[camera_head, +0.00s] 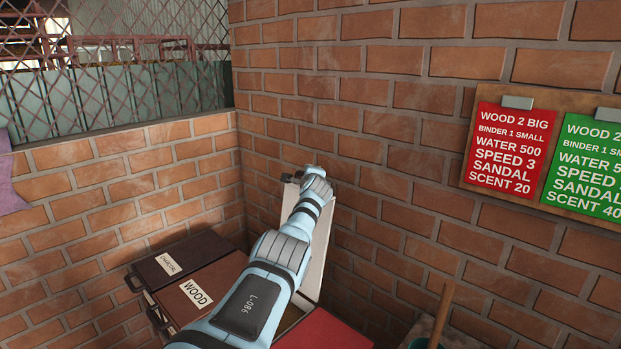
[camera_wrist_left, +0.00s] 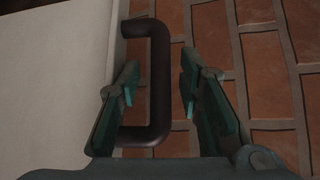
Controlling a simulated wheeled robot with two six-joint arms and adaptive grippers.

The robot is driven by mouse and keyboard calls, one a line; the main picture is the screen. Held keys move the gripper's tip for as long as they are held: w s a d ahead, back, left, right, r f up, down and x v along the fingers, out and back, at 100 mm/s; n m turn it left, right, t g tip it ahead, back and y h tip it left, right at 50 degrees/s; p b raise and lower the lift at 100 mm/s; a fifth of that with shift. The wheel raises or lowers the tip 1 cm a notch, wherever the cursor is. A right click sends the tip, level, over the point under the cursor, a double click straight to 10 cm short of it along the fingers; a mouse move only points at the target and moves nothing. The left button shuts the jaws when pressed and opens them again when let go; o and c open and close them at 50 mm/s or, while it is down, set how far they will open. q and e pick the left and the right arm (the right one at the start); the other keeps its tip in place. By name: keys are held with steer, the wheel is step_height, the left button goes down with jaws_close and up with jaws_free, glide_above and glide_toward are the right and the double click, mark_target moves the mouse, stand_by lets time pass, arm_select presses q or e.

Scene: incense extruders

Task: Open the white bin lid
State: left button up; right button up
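The white bin lid (camera_head: 318,254) shows in the head view as a pale panel behind my left arm, near the brick corner. It appears steeply raised, but my arm hides much of it and the bin below. In the left wrist view the white lid (camera_wrist_left: 55,85) fills the left side, and its dark C-shaped handle (camera_wrist_left: 159,85) sticks out from its edge. My left gripper (camera_wrist_left: 158,92) is open, with one finger on each side of the handle's bar and visible gaps. In the head view its fingers are mostly hidden at the arm's far end. My right gripper is out of view.
A dark bin marked charcoal (camera_head: 180,258) and a brown bin marked wood (camera_head: 205,285) stand left of my arm. A red surface (camera_head: 325,332) lies at lower right, near a teal container with a wooden stick (camera_head: 440,315). Brick walls enclose the corner closely.

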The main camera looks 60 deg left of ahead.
arm_select(q)
steer(key=shift+s, duration=0.15)
steer(key=shift+s+r, duration=0.1)
steer(key=shift+s, duration=0.05)
steer(key=shift+s+d+r, duration=0.1)
steer(key=shift+s+d, duration=0.1)
steer(key=shift+d, duration=0.1)
steer(key=v, duration=1.1)
steer(key=shift+w+d, duration=0.15)
steer(key=shift+w, duration=0.05)
